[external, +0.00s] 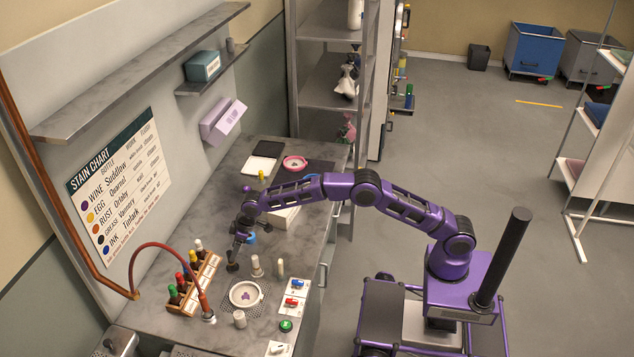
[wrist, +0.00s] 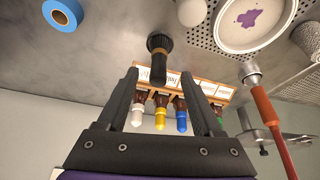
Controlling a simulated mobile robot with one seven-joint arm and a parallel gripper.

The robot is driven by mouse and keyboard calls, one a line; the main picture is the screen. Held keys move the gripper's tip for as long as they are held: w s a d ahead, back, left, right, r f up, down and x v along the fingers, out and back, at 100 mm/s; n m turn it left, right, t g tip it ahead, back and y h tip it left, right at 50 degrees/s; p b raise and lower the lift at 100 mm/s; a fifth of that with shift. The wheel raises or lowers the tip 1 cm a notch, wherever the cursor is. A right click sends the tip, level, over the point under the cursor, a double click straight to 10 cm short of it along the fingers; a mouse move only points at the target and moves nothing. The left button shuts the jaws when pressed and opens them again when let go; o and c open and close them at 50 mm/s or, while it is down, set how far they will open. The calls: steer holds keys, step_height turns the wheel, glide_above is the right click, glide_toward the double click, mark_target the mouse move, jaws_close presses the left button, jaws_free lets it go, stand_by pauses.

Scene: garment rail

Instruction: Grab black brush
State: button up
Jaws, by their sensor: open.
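The black brush (wrist: 158,46) stands on the grey counter in the wrist view, its round wider end at the counter and its handle pointing toward my gripper (wrist: 160,76). My gripper is open, with one dark finger on each side of the line of the handle. The handle's end reaches about level with the fingertips; I cannot tell how deep it lies between them. In the external view the brush (external: 232,266) is a small dark shape just below my gripper (external: 238,248), which points down at the counter.
A wooden rack of bottles (external: 195,284) stands close beside the brush. A white dish with a purple stain (external: 245,294) sits on a perforated plate, with white cylinders around it. A blue tape roll (wrist: 63,14) lies nearby. A red hose (external: 170,250) arches over the counter.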

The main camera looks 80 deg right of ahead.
steer(key=shift+x, duration=3.1)
steer(key=shift+w+r, duration=0.1)
jaws_close()
